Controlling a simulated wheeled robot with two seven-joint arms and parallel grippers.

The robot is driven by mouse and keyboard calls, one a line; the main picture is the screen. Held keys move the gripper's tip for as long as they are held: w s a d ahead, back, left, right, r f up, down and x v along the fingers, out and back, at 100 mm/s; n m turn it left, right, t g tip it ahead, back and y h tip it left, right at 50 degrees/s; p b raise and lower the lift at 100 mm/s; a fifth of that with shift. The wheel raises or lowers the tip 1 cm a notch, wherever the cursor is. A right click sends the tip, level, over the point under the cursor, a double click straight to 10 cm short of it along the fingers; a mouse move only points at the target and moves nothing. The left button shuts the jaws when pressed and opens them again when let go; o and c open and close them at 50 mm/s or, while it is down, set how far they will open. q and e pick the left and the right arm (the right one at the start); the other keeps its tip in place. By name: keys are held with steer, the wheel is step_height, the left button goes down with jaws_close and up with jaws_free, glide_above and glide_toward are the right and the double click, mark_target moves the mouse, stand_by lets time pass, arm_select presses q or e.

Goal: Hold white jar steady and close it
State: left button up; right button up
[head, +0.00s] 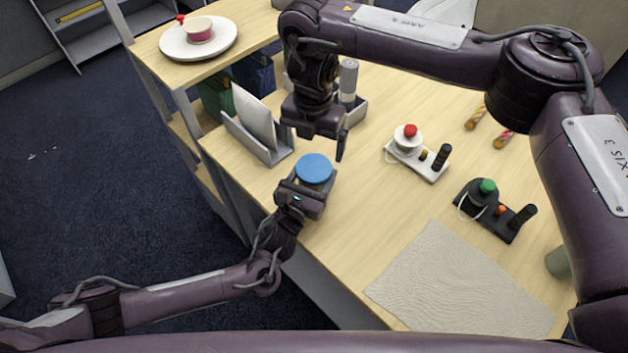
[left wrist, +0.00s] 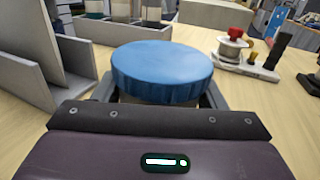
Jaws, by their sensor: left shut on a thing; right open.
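The white jar (left wrist: 128,97) stands on the table with a blue lid (head: 314,168) on top. Its pale body is mostly hidden by the lid and my left gripper. The lid also shows large in the left wrist view (left wrist: 162,70). I cannot tell whether the lid is fully seated. My left gripper (head: 308,186) is shut around the jar below the lid, from the near side. My right gripper (head: 328,146) is open and empty, pointing down just above and behind the lid, apart from it.
A grey holder with a white panel (head: 257,120) stands left of the jar. A grey caddy (head: 358,108) with a grey-topped bottle (head: 348,80) is behind. Two small stands, one red-topped (head: 409,140) and one green-topped (head: 484,195), are at right. A beige mat (head: 455,285) lies in front.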

mark_target(314, 167)
step_height(314, 167, down, 7)
steer(key=shift+r, duration=0.1)
stand_by(0.4)
steer(key=c, duration=1)
steer(key=m, duration=0.4)
steer(key=shift+c, duration=0.2)
arm_select(q)
steer(key=shift+d, duration=0.1)
arm_select(e)
steer(key=m, duration=0.4)
steer(key=shift+m, duration=0.4)
steer(key=o, duration=1.2)
steer(key=shift+c, duration=0.2)
step_height(314, 167, up, 12)
